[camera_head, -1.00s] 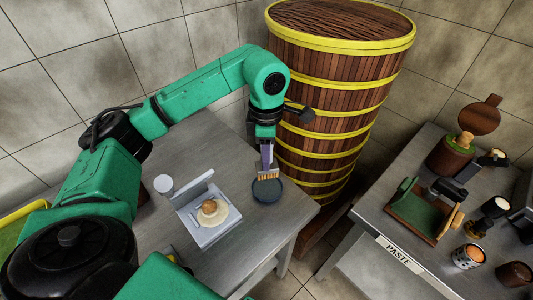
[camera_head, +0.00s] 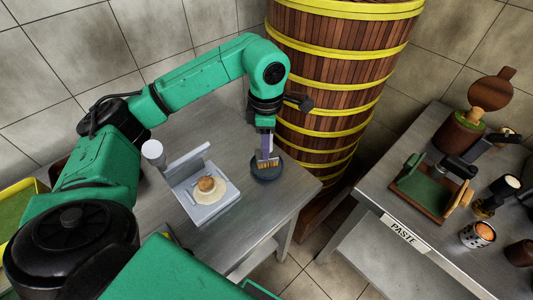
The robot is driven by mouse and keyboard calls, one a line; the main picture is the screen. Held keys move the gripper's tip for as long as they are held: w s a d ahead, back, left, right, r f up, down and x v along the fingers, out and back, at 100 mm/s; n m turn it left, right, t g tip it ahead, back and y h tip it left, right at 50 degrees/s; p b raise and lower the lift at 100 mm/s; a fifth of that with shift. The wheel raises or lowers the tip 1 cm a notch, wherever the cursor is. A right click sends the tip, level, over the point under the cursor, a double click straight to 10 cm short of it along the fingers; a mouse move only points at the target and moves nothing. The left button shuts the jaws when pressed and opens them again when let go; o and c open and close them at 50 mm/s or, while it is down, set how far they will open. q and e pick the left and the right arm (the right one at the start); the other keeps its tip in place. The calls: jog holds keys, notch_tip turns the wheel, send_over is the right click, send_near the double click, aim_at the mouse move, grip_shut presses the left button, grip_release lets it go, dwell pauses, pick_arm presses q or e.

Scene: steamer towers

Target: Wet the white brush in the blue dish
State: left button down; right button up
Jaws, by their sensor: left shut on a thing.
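The blue dish (camera_head: 279,174) is small, dark and round. It stands near the right edge of the left table. My left gripper (camera_head: 266,140) points down above the dish and is shut on the brush (camera_head: 267,162). The brush hangs upright with its tan bristles down, and its handle is mostly hidden in the jaws. The bristles are inside the dish's outline in the picture. I cannot tell whether they touch the bottom or any liquid. My right gripper is not in view.
A pale tray (camera_head: 220,205) with a round bun-like piece (camera_head: 206,184) stands left of the dish. The tall steamer tower (camera_head: 330,95) rises close behind and right. A second table (camera_head: 432,267), labelled PASTE, holds several items. The left table's front is clear.

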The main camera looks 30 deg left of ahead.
pick_arm(q)
jog(key=shift+f+b, duration=0.35)
jog(key=shift+f, duration=0.15)
dwell(0.6)
dwell(0.4)
notch_tip(320, 180, up, 7)
jog(key=p, duration=0.5)
jog(key=shift+r, duration=0.15)
